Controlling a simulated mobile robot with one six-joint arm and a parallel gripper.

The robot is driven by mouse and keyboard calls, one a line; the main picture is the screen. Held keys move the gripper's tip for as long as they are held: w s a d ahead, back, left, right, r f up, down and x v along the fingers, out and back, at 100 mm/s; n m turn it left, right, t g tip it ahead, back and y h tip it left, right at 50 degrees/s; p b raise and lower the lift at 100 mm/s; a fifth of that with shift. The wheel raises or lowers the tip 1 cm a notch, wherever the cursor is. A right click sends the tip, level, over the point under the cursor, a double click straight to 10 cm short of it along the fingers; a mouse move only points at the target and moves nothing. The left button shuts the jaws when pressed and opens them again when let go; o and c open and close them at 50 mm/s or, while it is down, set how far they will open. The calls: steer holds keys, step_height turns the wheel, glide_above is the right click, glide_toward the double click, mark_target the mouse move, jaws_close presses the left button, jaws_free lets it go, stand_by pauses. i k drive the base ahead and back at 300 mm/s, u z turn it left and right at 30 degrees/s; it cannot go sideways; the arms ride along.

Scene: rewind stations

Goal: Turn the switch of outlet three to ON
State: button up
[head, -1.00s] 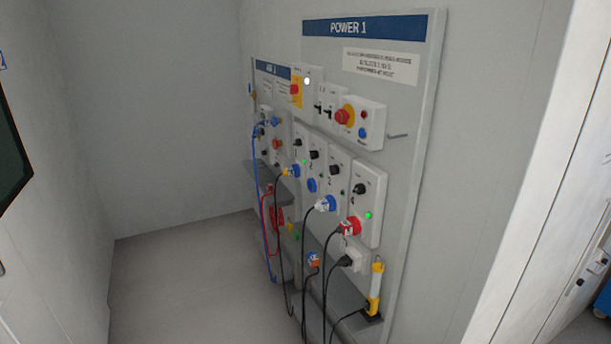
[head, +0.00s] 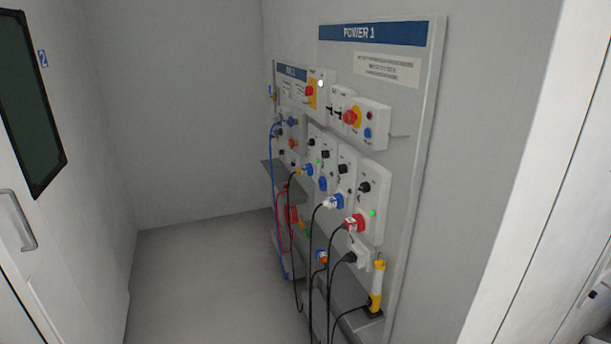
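The POWER 1 panel (head: 427,120) stands against the right wall, seen at a slant. A row of grey outlet boxes runs across its middle. Counting from the left, the third outlet box (head: 346,186) has a black rotary switch (head: 343,168) at its top and a blue and white plug (head: 334,202) low on its front. The switch's position and the box's marking are too small to read. I see no lit lamp on this box. My gripper is not in view.
The rightmost outlet box (head: 373,185) has a lit green lamp and a red plug (head: 355,222). Black cables (head: 311,265) hang in front of the panel. A yellow handheld lamp (head: 377,283) stands low right. Floor (head: 205,265) left of the panel is clear; a door (head: 50,230) is at far left.

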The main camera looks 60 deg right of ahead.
mark_target(342, 168)
steer(key=z, duration=0.45)
steer(key=k, duration=0.15)
steer(key=u, duration=1.25)
steer(key=k, duration=1.35)
steer(key=z, duration=1.1)
steer(key=i, duration=1.55)
steer(key=u, duration=0.4)
